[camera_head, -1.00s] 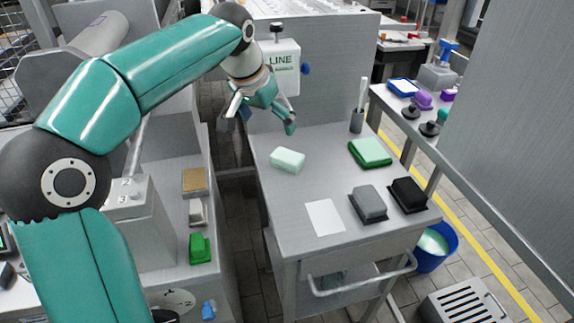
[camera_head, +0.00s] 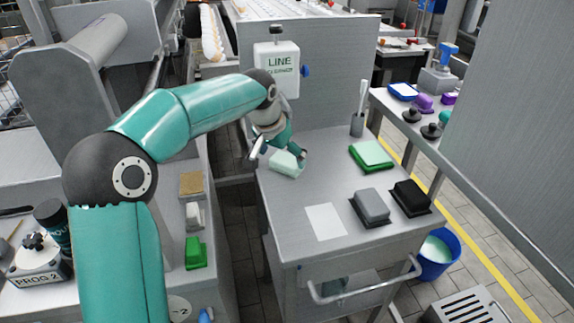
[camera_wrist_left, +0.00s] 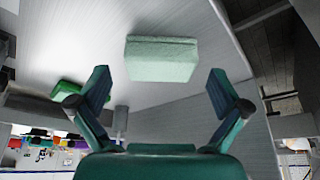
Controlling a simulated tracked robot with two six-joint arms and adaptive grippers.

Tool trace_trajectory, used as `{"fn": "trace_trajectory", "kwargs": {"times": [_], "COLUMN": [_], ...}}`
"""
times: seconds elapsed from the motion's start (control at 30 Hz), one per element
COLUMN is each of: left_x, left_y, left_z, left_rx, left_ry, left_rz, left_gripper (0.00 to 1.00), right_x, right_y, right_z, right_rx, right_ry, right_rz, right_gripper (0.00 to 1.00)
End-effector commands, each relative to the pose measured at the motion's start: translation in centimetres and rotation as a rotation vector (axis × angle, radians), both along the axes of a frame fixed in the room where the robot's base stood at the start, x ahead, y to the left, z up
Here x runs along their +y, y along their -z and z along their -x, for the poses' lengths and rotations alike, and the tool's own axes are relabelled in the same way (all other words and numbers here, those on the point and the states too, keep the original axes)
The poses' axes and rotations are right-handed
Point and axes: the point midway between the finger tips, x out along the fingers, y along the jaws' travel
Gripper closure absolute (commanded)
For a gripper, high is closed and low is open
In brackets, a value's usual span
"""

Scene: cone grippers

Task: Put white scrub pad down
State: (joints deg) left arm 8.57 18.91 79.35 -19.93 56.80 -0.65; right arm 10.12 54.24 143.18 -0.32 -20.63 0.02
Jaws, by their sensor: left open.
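A pale, minty-white block, which looks like the white scrub pad (camera_head: 286,164), lies on the grey cart top (camera_head: 318,190) near its left edge. It also shows in the left wrist view (camera_wrist_left: 162,60). My left gripper (camera_head: 280,157) is open and empty above the pad, with its fingers spread to either side. In the left wrist view the open fingers (camera_wrist_left: 160,76) point toward the pad, which sits centred just beyond the tips, with a gap on each side. My right gripper is not in view.
A green pad with a paler top (camera_head: 370,155), a grey block (camera_head: 371,205) and a black block (camera_head: 409,197) sit on the cart's right side. A white sheet (camera_head: 325,222) lies in front. A dark holder (camera_head: 357,124) stands at the back. A blue bucket (camera_head: 438,255) is on the floor.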

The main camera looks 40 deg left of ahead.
Motion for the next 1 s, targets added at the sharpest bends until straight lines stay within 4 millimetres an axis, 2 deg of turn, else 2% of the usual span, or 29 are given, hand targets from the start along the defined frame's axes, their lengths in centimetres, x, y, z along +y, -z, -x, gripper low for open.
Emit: {"fn": "trace_trajectory", "kwargs": {"times": [0.1,0.2,0.43,0.47,0.67,0.77,0.8,1.0], "left_x": [0.1,0.1,0.1,0.1,0.1,0.1,0.1,0.1], "left_y": [1.8,2.7,2.8,2.8,2.8,2.8,2.8,2.7], "left_z": [-0.9,-1.3,-1.4,-1.4,-1.4,-1.4,-1.4,-1.3], "left_rx": [0.003,0.002,0.0,0.0,0.0,0.0,0.0,0.0], "left_ry": [0.0,-0.001,-0.001,-0.001,-0.001,0.0,0.0,0.0], "left_rz": [0.0,0.001,0.0,0.0,0.0,0.0,0.0,0.0], "left_gripper": [0.0,0.0,0.0,0.02,0.35,0.37,0.41,0.41], "right_x": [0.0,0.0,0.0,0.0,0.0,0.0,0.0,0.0], "right_y": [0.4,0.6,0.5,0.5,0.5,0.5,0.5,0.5], "right_z": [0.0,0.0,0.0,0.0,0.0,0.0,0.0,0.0], "right_rx": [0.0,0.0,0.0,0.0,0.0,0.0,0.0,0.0], "right_ry": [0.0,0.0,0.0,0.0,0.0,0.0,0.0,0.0], "right_rz": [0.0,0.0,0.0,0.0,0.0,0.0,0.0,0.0], "right_gripper": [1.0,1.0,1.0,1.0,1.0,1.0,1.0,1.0]}}
